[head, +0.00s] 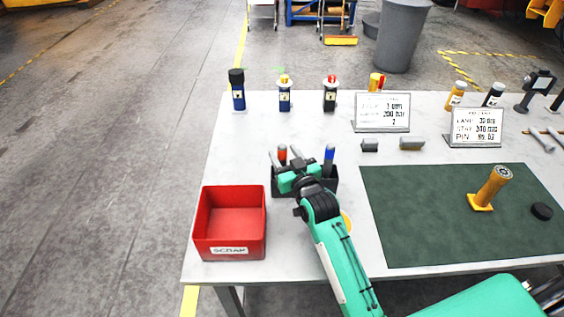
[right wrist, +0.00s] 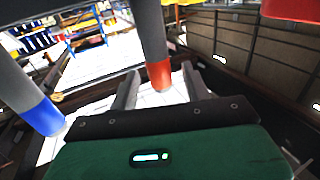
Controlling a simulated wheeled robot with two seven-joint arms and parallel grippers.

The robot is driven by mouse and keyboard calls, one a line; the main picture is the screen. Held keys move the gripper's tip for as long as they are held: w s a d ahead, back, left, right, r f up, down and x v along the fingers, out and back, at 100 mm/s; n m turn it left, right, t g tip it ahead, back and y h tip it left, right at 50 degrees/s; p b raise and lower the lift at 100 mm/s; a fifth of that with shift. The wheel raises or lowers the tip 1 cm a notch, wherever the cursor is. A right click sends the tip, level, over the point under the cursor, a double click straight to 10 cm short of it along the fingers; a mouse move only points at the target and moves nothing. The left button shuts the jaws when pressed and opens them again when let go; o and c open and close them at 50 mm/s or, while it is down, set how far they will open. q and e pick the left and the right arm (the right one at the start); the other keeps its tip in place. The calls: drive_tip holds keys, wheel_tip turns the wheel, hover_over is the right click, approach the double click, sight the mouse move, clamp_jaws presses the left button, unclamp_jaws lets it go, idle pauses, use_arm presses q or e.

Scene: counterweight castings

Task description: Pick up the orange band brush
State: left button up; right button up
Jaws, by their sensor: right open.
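The orange band brush (head: 282,151) stands upright in a black holder (head: 329,184) on the table; its lower part is hidden in the head view. In the right wrist view its grey shaft and orange band (right wrist: 160,75) show between my fingers. My right gripper (head: 286,158) is open, with one finger on each side of the brush; I cannot tell whether either touches it. It also shows in the right wrist view (right wrist: 159,84). A blue band brush (head: 329,155) stands in the same holder to the right, and at the left in the wrist view (right wrist: 42,116). My left gripper is not in view.
A red scrap bin (head: 231,252) stands left of the holder. A green mat (head: 420,225) with an amber-handled tool (head: 490,187) lies to the right. Several bottles and two sign cards (head: 382,112) stand along the back. The table between the bin and back bottles is clear.

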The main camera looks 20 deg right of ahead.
drive_tip(key=shift+w+a, duration=0.1)
drive_tip(key=shift+w, duration=0.85)
clamp_jaws()
use_arm(q)
drive_tip(key=shift+s+r, duration=0.2)
drive_tip(key=shift+s, duration=0.45)
use_arm(e)
drive_tip(key=shift+r, duration=0.1)
